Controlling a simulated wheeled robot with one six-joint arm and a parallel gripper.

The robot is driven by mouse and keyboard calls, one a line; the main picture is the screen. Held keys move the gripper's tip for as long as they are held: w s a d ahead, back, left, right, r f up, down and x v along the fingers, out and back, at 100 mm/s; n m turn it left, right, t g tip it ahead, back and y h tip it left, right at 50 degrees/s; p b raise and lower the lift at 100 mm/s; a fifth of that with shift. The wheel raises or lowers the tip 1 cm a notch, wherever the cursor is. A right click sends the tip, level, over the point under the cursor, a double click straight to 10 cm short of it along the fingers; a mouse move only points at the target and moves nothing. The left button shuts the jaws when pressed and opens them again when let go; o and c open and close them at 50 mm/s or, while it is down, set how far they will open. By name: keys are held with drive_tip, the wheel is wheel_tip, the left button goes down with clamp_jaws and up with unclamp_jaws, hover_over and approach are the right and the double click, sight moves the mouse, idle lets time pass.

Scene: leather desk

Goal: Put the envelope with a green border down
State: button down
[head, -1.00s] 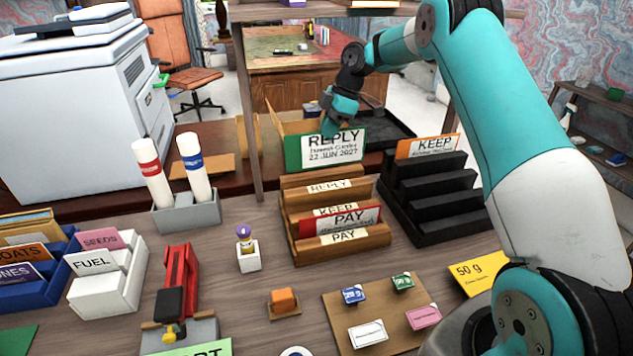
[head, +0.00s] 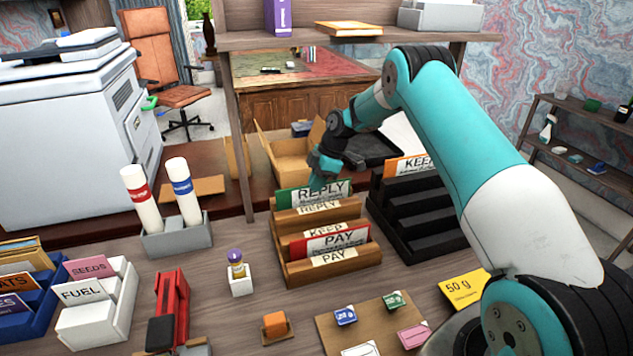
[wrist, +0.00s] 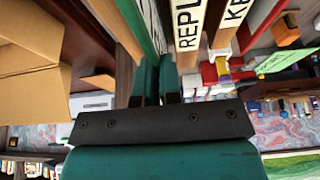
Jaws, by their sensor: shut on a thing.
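The green-bordered envelope (head: 299,194), marked REPLY, stands upright in the rear REPLY slot of the brown wooden sorter (head: 330,272). Its lower part is hidden behind the slot's front wall. My gripper (head: 320,178) is at the envelope's top edge, shut on it. In the wrist view, my gripper's fingers (wrist: 157,85) reach toward the envelope, which shows only as a thin strip. A red-bordered PAY envelope (head: 330,240) stands in the front part of the same sorter. I cannot tell whether the green envelope touches the slot floor.
A black stepped sorter (head: 408,215) with an orange-bordered KEEP envelope (head: 410,164) stands to the right. An open cardboard box (head: 288,158) is behind the wooden sorter. White tubes in a grey holder (head: 176,236) stand to the left. A shelf (head: 350,38) spans above.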

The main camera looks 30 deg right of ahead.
drive_tip(key=c, duration=1.3)
unclamp_jaws()
drive_tip(key=b+v, duration=0.2)
drive_tip(key=v, duration=1)
